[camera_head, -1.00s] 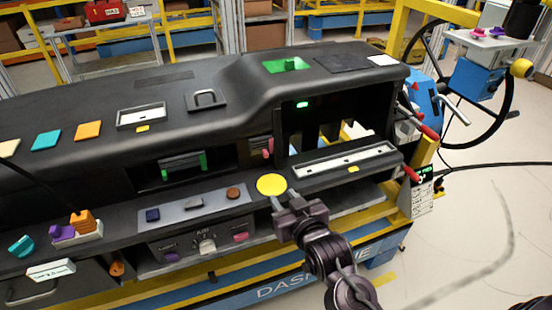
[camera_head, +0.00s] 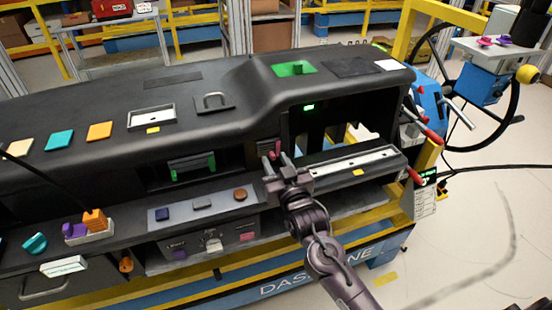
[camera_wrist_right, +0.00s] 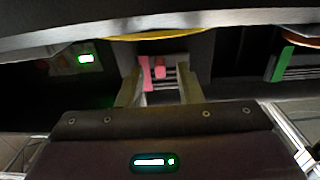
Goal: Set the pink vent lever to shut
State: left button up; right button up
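The pink vent lever (camera_head: 274,148) is on a small vent in the dashboard front, left of the large opening. In the right wrist view the pink part (camera_wrist_right: 160,71) shows as a small knob beside a pink side bar, in front of dark slats. My right gripper (camera_head: 273,165) is just in front of this vent and partly covers it in the head view. In the right wrist view its two fingers (camera_wrist_right: 158,92) stand apart, with the pink lever seen between them. I cannot tell whether a finger touches it. My left gripper is not in view.
A wider vent with green ends (camera_head: 192,167) lies to the left. Below it is a ledge with several buttons (camera_head: 201,203). The large opening (camera_head: 318,135) is to the right.

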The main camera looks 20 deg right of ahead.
jog(key=shift+w, duration=0.2)
jog(key=shift+c, duration=0.2)
grip_shut()
jog(key=shift+a, duration=1.45)
jog(key=shift+o, duration=0.2)
grip_release()
jog(key=shift+d, duration=0.1)
jog(key=shift+s, duration=0.1)
